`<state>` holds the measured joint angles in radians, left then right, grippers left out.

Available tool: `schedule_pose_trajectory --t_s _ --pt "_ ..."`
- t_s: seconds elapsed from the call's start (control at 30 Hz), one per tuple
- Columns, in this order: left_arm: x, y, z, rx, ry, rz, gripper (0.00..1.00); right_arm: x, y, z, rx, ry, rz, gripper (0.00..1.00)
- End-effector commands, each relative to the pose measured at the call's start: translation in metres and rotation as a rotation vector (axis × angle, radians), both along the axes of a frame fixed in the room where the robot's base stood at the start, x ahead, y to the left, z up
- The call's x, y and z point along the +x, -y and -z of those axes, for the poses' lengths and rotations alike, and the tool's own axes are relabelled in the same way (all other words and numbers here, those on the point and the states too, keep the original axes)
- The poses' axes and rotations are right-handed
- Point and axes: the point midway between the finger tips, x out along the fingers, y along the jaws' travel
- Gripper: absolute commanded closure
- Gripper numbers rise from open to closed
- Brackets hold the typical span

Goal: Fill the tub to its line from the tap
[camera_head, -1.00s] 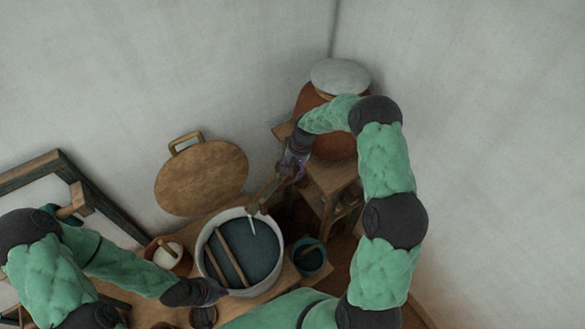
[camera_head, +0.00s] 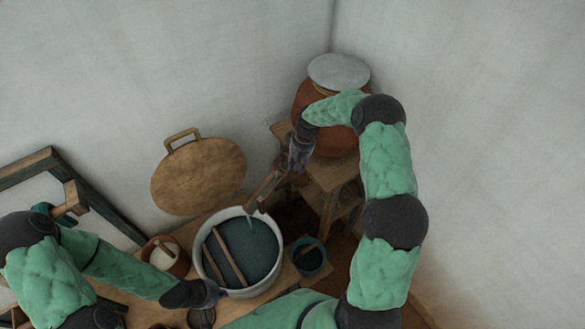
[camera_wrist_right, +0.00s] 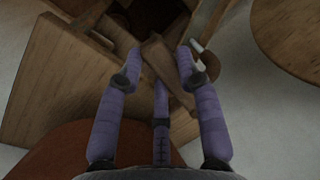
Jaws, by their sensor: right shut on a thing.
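The pale round tub (camera_head: 200,272) stands on the wooden bench in the head view. My right gripper (camera_head: 296,168) is shut on a wooden piece at the tap; the wrist view shows my purple fingers around this wooden piece (camera_wrist_right: 164,68). My left gripper (camera_head: 212,293) is at the tub's front left rim; its fingertips are unclear.
A big terracotta jar (camera_head: 308,92) with a grey lid stands on a wooden stand (camera_head: 333,178) at the back. A round wooden lid (camera_head: 198,178) leans on the wall. A small bowl (camera_head: 165,257) and a dark blue pot (camera_head: 308,257) flank the tub closely.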

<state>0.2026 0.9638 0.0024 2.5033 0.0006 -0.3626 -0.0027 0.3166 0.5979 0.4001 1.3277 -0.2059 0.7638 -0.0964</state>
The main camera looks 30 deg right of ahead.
Motion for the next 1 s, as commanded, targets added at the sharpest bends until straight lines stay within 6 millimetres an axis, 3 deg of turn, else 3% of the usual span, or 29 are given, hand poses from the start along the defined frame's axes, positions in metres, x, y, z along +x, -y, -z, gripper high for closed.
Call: schedule_pose_trajectory --t_s 0.3,0.67,0.7,0.77,1.0 --pt "0.000 0.000 0.018 0.000 0.000 0.000 1.00 0.003 0.016 0.001 0.000 0.001 -0.216 1.00" --pt "0.000 0.000 0.018 0.000 0.000 0.000 1.00 0.003 0.018 0.000 -0.001 0.001 -0.236 1.00" --pt "0.000 0.000 0.018 0.000 0.000 0.000 1.00 0.003 0.018 0.000 -0.001 0.001 -0.237 0.56" --pt "0.000 0.000 0.018 0.000 0.000 0.000 1.00 0.003 0.018 0.000 -0.001 0.001 -0.236 0.40" --pt "0.000 0.000 0.018 0.000 0.000 0.000 1.00 0.003 0.018 0.000 0.000 0.001 -0.233 0.40"
